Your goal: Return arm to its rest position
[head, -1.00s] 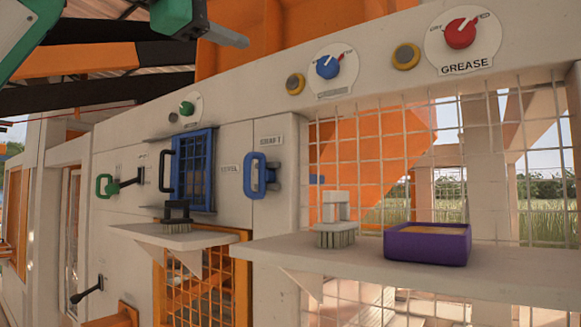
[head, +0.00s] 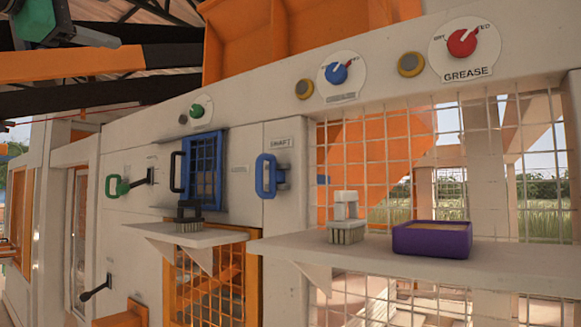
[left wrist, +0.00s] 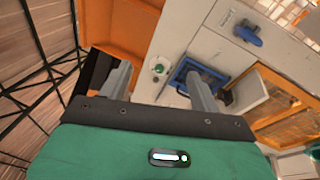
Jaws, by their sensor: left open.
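My left gripper (left wrist: 160,84) shows in the left wrist view with its two grey fingers apart and nothing between them. Behind the fingers is the panel with the blue-framed mesh window. In the head view only a green and dark part of my left arm shows at the top left corner, and the fingertips are not seen there. My right gripper is in neither view.
The white panel carries a red knob (head: 462,43), a blue knob (head: 335,73), a blue handle (head: 267,176) and a green handle (head: 118,186). A purple tray (head: 432,240) and a white brush (head: 346,218) stand on the right shelf. A black brush (head: 189,215) stands on the left shelf.

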